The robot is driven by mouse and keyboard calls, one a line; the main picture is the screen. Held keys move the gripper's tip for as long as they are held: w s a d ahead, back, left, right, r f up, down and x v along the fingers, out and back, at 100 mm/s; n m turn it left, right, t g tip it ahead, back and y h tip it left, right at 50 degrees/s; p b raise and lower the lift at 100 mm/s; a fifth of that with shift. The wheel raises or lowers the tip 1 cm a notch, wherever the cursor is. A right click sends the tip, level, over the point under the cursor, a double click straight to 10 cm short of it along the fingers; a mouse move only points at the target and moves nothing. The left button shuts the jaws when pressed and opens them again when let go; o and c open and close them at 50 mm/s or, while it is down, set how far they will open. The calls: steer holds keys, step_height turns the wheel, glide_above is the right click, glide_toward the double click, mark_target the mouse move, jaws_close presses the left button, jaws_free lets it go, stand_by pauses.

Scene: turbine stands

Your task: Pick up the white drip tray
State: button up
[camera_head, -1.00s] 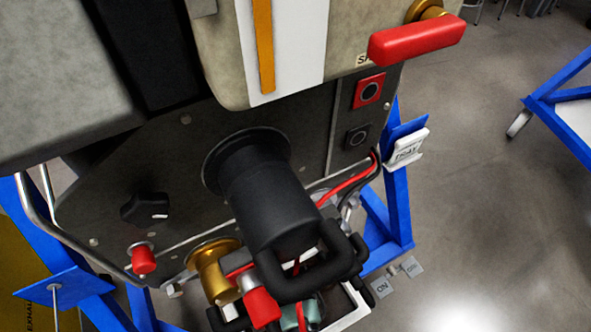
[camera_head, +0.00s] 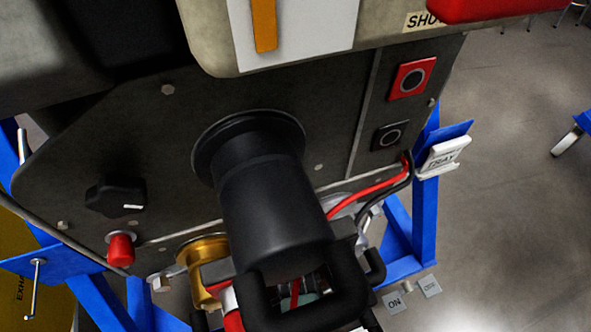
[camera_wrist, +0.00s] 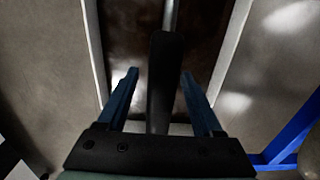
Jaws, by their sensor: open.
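In the wrist view my gripper (camera_wrist: 158,73) is open, its two blue fingers pointing up the picture. A dark bar (camera_wrist: 165,85) shows between the fingers, with a gap on each side; I cannot tell whether it is the tray's handle. What looks like the white drip tray shows as two pale walls, with its right wall (camera_wrist: 231,48) and a dark brown inside between them. In the head view only a sliver of white shows at the bottom edge, behind black and gold fittings. My gripper is mostly hidden there.
A thick black cylinder (camera_head: 265,200) and a gold fitting (camera_head: 197,262) crowd the space above. Red and black cables (camera_head: 375,190) run to the right. A white holder marked TRAY (camera_head: 445,155) sits on the blue stand (camera_head: 425,215).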

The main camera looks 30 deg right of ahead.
steer(key=shift+f, duration=0.2)
jaws_close()
stand_by(1.3)
